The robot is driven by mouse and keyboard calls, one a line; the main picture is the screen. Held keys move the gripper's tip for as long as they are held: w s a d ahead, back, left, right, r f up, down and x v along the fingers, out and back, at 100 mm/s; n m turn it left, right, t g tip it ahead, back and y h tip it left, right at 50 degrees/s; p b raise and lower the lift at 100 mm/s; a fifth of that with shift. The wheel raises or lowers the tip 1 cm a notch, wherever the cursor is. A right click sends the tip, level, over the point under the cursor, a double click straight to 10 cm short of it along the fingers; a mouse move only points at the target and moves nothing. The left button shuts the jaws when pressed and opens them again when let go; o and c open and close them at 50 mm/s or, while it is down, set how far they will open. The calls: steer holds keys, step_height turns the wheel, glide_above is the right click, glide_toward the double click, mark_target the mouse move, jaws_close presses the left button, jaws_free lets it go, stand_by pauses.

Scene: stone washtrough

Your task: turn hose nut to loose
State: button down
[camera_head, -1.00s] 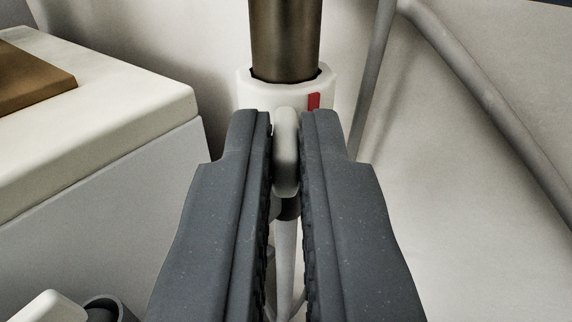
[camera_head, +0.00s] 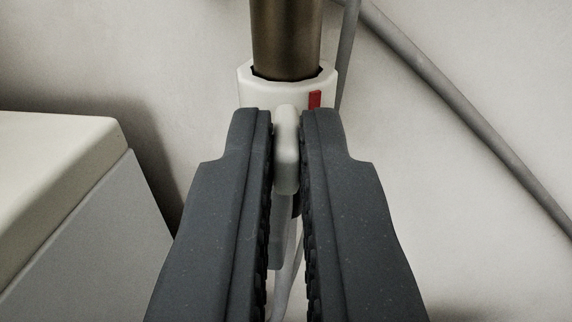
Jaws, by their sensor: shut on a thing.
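The hose nut (camera_head: 258,95) is a white faceted collar around the lower end of a brown metal pipe (camera_head: 286,40), at the top centre of the head camera view. A red mark (camera_head: 315,99) is on its front, right of the middle. A white lug (camera_head: 287,150) sticks out from the nut towards me. My gripper (camera_head: 286,135) is shut on this lug, with one dark grey finger on each side. The fingers hide the lower part of the nut. A pale hose (camera_head: 288,270) shows in the gap between the fingers, below the lug.
A pale block with a cream top (camera_head: 60,165) and grey side stands at the left, apart from my fingers. A grey tube (camera_head: 450,110) runs diagonally at the right, and a thinner upright tube (camera_head: 347,50) passes close behind the nut. Plain pale wall lies behind.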

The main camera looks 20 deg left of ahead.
mark_target(251, 98)
steer(key=m+h+p, duration=0.1)
steer(key=a+m+h+p, duration=0.1)
steer(key=h+p, duration=0.1)
steer(key=a+m+t+h+p, duration=0.1)
steer(key=h, duration=0.1)
steer(key=shift+s+a+r, duration=0.1)
steer(key=shift+s+r, duration=0.1)
steer(key=shift+r, duration=0.15)
steer(key=m+h+p, duration=0.1)
steer(key=p, duration=0.1)
steer(key=h+p, duration=0.1)
steer(key=p, duration=0.1)
steer(key=shift+a+r+m, duration=0.1)
steer(key=shift+a+m, duration=0.25)
steer(key=shift+m, duration=0.05)
steer(key=m+h+p, duration=0.1)
steer(key=h+p, duration=0.1)
steer(key=p, duration=0.2)
steer(key=a+m+h+p, duration=0.1)
steer(key=h+p, duration=0.1)
steer(key=p, duration=0.2)
steer(key=shift+w+a+m+g, duration=0.1)
steer(key=shift+w+m+g, duration=0.1)
steer(key=shift+m+g, duration=0.15)
steer(key=shift+h+p, duration=0.4)
steer(key=shift+f+p, duration=0.25)
steer(key=shift+p, duration=0.05)
